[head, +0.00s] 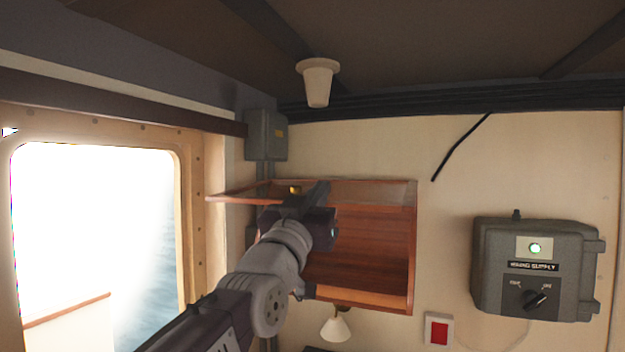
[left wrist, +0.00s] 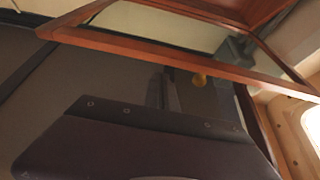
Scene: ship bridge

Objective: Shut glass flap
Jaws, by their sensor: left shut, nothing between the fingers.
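The glass flap (head: 235,194) has a wooden frame and belongs to the wooden wall cabinet (head: 365,240). It is open, standing out near the cabinet's top edge, and the cabinet front is uncovered. A brass knob (head: 295,189) shows near its edge. My left gripper (head: 320,188) is shut and empty, in front of the cabinet by the flap's edge. My arm hides the cabinet's left part.
A grey supply box (head: 535,268) and a red switch plate (head: 438,330) are on the wall to the right. A bright window (head: 95,240) is at left. A grey junction box (head: 265,135) is above left, a lamp (head: 335,328) below. Wall between cabinet and supply box is mostly clear.

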